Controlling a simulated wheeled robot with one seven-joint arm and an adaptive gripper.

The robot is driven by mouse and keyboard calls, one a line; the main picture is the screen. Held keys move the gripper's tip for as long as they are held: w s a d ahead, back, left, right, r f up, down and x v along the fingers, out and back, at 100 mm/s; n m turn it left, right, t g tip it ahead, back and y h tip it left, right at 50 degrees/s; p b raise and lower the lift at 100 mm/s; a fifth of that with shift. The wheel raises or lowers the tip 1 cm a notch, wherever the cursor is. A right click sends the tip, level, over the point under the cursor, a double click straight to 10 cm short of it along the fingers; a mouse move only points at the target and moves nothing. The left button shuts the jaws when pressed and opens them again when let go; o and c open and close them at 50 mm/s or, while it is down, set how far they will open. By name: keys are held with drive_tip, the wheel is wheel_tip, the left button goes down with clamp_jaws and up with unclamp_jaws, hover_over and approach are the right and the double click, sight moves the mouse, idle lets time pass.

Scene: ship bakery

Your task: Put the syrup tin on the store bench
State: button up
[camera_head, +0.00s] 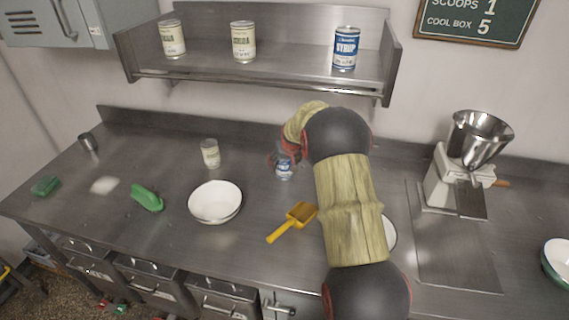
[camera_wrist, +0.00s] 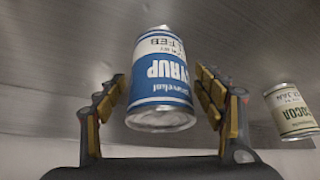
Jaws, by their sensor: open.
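A blue and white syrup tin (camera_head: 284,170) stands on the steel bench (camera_head: 120,215), partly hidden by my arm in the head view. In the wrist view the syrup tin (camera_wrist: 160,85) appears upside down between the two fingers of my gripper (camera_wrist: 162,98). The fingers are open, with a visible gap on each side of the tin. Another blue and white syrup tin (camera_head: 346,50) stands at the right of the wall shelf (camera_head: 290,70). In the head view, my gripper is mostly hidden behind my arm.
A cocoa tin (camera_wrist: 292,110) stands nearby; a pale tin (camera_head: 210,153) is left of the syrup tin in the head view. A white bowl (camera_head: 215,203), yellow scoop (camera_head: 292,222) and green brush (camera_head: 147,198) lie nearer.

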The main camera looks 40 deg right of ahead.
drive_tip(key=shift+r, duration=0.3)
drive_tip(key=p+v, duration=0.2)
drive_tip(key=v, duration=1)
drive_tip(key=s+a+r+n, duration=0.1)
drive_tip(key=s+a+r, duration=0.3)
drive_tip(key=a, duration=0.3)
drive_tip(key=s+a+r+y, duration=0.1)
drive_tip(key=s+a+r, duration=0.3)
drive_tip(key=a+r, duration=0.15)
drive_tip(key=s+a+r+n, duration=0.1)
drive_tip(key=s+a+r, duration=0.35)
drive_tip(key=a, duration=0.25)
drive_tip(key=s+a, duration=0.4)
drive_tip(key=s, duration=0.3)
drive_tip(key=s+a+f+n, duration=0.1)
drive_tip(key=s+a, duration=0.3)
drive_tip(key=s, duration=0.4)
drive_tip(key=s+a+n+y, duration=0.1)
drive_tip(key=s+a, duration=0.3)
drive_tip(key=s, duration=0.4)
drive_tip(key=shift+s+a+f, duration=0.25)
drive_tip(key=shift+a, duration=0.1)
